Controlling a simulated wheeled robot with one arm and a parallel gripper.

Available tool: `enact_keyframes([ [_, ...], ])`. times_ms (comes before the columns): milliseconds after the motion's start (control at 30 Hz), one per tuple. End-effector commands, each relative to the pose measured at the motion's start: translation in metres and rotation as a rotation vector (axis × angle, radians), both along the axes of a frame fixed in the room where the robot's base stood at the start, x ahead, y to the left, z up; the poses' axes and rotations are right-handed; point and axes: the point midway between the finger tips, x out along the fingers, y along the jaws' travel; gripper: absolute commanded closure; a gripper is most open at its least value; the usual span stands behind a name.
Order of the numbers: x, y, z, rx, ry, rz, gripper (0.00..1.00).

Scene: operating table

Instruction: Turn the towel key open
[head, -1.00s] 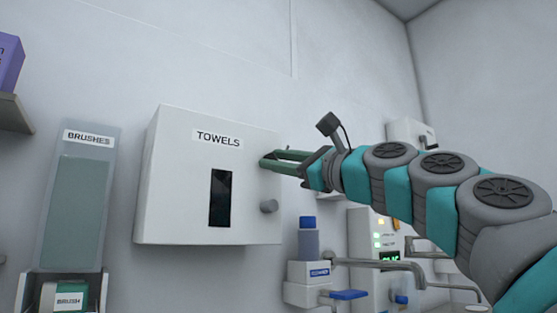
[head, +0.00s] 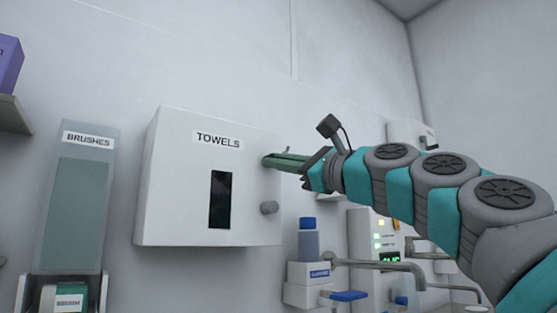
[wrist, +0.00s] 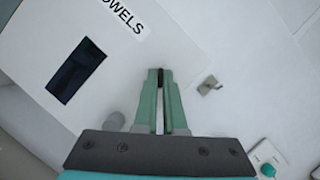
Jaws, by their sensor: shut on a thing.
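The white towel dispenser (head: 160,190), labelled TOWELS, is on the wall in the head view. It also shows in the wrist view (wrist: 40,55). My gripper (head: 267,161) is at the upper right of the dispenser front, with its green fingers close together. In the wrist view the gripper (wrist: 160,78) is shut on a small dark piece, the towel key (wrist: 160,82), at the fingertips. The fingers hide most of the key, so its angle cannot be told. A round grey knob (head: 269,207) sits lower on the dispenser; it also shows in the wrist view (wrist: 114,121).
A small metal hook (wrist: 209,86) is on the wall right of the fingers in the wrist view. A brush dispenser (head: 78,200) hangs at left. A bottle (head: 308,240), a tap (head: 385,265) and a panel with lights stand below my arm.

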Motion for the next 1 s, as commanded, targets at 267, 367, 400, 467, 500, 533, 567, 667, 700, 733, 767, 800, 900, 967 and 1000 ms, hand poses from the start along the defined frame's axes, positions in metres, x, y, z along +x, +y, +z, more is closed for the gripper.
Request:
enact_keyframes([
  [267, 0.0014, 0.0002, 0.0032, -0.124, -0.083, 0.001, 1.00],
  [367, 0.0022, -0.0006, 0.0017, -0.192, -0.128, 0.000, 1.00],
  [400, 0.0024, -0.0014, 0.0022, -0.217, -0.147, -0.003, 1.00],
  [467, 0.0020, -0.0010, 0.0015, -0.252, -0.170, -0.001, 1.00],
  [500, 0.0016, -0.0011, 0.0017, -0.274, -0.185, -0.001, 1.00],
  [533, 0.0014, -0.0016, 0.0024, -0.288, -0.196, -0.003, 1.00],
  [567, 0.0016, -0.0020, 0.0028, -0.302, -0.206, -0.004, 1.00],
  [667, 0.0027, -0.0008, 0.0010, -0.340, -0.226, 0.000, 1.00],
  [700, 0.0026, -0.0009, 0.0011, -0.354, -0.236, 0.000, 1.00],
  [733, 0.0023, -0.0012, 0.0018, -0.361, -0.243, -0.001, 1.00],
  [767, 0.0020, -0.0015, 0.0024, -0.369, -0.249, -0.002, 1.00],
  [800, 0.0019, -0.0016, 0.0028, -0.380, -0.258, -0.003, 1.00],
  [900, 0.0015, -0.0013, 0.0023, -0.406, -0.273, 0.000, 1.00],
  [967, 0.0014, -0.0012, 0.0023, -0.421, -0.282, 0.000, 1.00],
  [1000, 0.0014, -0.0014, 0.0028, -0.429, -0.289, -0.002, 1.00],
])
